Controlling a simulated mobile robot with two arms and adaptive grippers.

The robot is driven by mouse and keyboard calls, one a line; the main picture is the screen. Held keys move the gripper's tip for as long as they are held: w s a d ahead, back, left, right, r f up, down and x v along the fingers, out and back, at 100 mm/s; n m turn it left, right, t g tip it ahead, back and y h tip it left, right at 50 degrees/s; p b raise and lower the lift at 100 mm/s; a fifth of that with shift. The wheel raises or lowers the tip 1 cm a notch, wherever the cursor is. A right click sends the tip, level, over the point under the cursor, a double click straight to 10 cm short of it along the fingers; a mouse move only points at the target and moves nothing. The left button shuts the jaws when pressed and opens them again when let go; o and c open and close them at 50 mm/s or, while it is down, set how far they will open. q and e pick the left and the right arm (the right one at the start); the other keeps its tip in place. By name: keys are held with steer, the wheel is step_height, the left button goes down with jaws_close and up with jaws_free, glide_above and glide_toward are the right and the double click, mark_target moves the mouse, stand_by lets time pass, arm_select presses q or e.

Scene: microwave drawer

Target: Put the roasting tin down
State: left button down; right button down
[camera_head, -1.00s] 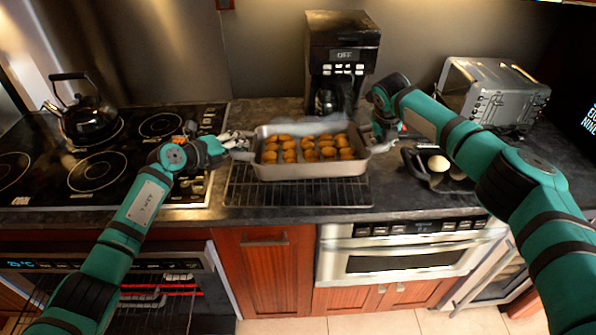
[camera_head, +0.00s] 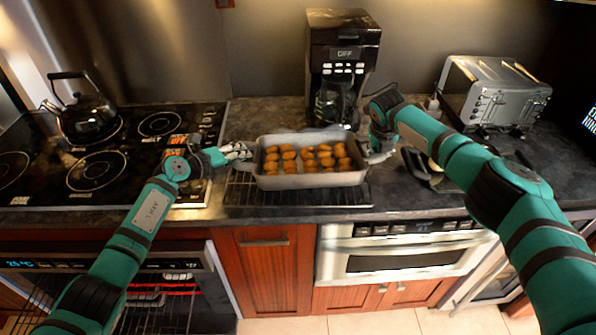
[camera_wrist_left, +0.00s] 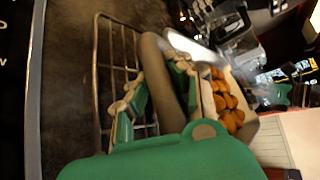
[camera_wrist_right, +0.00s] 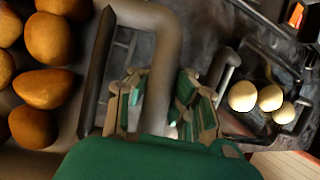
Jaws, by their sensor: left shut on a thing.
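The grey roasting tin (camera_head: 310,181), filled with browned round pieces (camera_head: 305,158), is level over the wire rack (camera_head: 240,197) on the counter. I cannot tell whether its base touches the rack. My left gripper (camera_head: 240,152) is shut on the tin's left handle; the left wrist view shows that handle (camera_wrist_left: 158,70) between the fingers. My right gripper (camera_head: 379,150) is at the right handle; the right wrist view shows this handle (camera_wrist_right: 165,50) between the fingers, closed around it. The tin covers the rack's far part.
A black coffee maker (camera_head: 342,50) stands behind the tin. A silver toaster (camera_head: 495,92) is at the right. Eggs (camera_wrist_right: 243,96) lie in a dark holder beside my right gripper. A kettle (camera_head: 88,118) stands on the black cooktop (camera_head: 45,185) at the left.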

arm_select(q)
steer(key=c, duration=1.6)
jaws_free()
steer(key=shift+s+d, duration=0.1)
steer(key=shift+d, duration=0.2)
arm_select(e)
steer(key=c, duration=1.9)
jaws_free()
steer(key=shift+a, duration=0.35)
arm_select(q)
steer(key=o, duration=0.4)
steer(key=shift+a+r, duration=0.1)
steer(key=shift+c, duration=0.2)
arm_select(e)
steer(key=o, duration=0.5)
steer(key=shift+d, duration=0.1)
arm_select(q)
steer(key=shift+a+r, duration=0.1)
arm_select(e)
steer(key=shift+d, duration=0.15)
arm_select(q)
steer(key=shift+a, duration=0.1)
arm_select(e)
steer(key=shift+d, duration=0.1)
